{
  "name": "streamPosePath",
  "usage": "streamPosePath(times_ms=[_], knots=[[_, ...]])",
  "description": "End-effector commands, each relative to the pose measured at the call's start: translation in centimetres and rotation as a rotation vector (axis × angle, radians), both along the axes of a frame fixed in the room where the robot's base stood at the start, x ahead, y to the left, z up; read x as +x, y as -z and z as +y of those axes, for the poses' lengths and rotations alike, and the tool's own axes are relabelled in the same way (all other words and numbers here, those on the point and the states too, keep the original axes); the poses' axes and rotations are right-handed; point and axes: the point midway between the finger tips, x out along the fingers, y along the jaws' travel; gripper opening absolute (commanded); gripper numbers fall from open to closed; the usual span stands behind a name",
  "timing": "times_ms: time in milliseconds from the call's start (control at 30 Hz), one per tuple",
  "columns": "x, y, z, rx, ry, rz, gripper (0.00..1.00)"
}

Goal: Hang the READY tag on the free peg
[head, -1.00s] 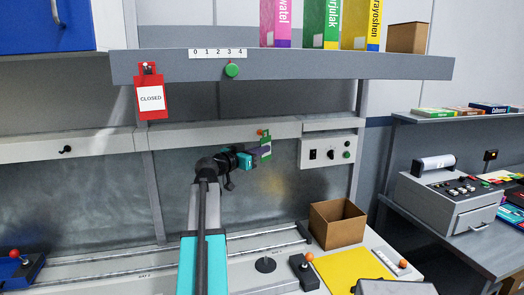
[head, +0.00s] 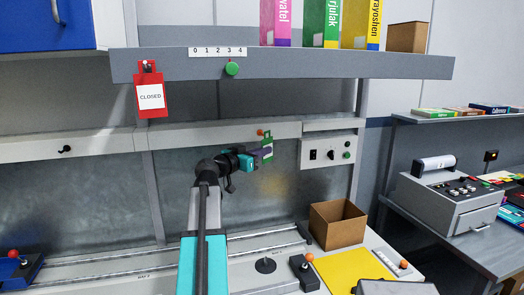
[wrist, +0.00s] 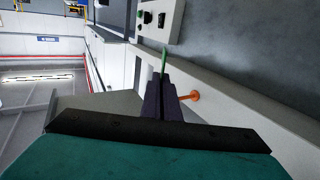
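My gripper (head: 256,156) is shut on a green tag (head: 267,150), taken to be the READY tag; its lettering is too small to read. In the wrist view the dark fingers (wrist: 163,98) pinch the tag, seen edge-on as a thin green strip (wrist: 164,62). An orange peg (head: 260,132) on the pale rail is bare and close above the fingers; it also shows in the wrist view (wrist: 190,96), just right of the fingers and apart from the tag. A red CLOSED tag (head: 151,97) hangs from a peg on the shelf edge at left.
A black peg (head: 64,149) on the rail at left is also bare. A green round knob (head: 232,69) sits on the shelf edge (head: 300,68) above my arm. A switch box (head: 327,153) stands right of the tag. A cardboard box (head: 338,224) is on the bench below.

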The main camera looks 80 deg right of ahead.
Motion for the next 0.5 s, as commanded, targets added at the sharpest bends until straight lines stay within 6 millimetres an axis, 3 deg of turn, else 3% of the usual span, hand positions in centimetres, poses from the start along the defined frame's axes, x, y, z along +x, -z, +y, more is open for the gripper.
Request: streamPosePath(times_ms=[500], knots=[[-0.45,0.06,0.96,-0.001,0.000,-0.001,0.00]])
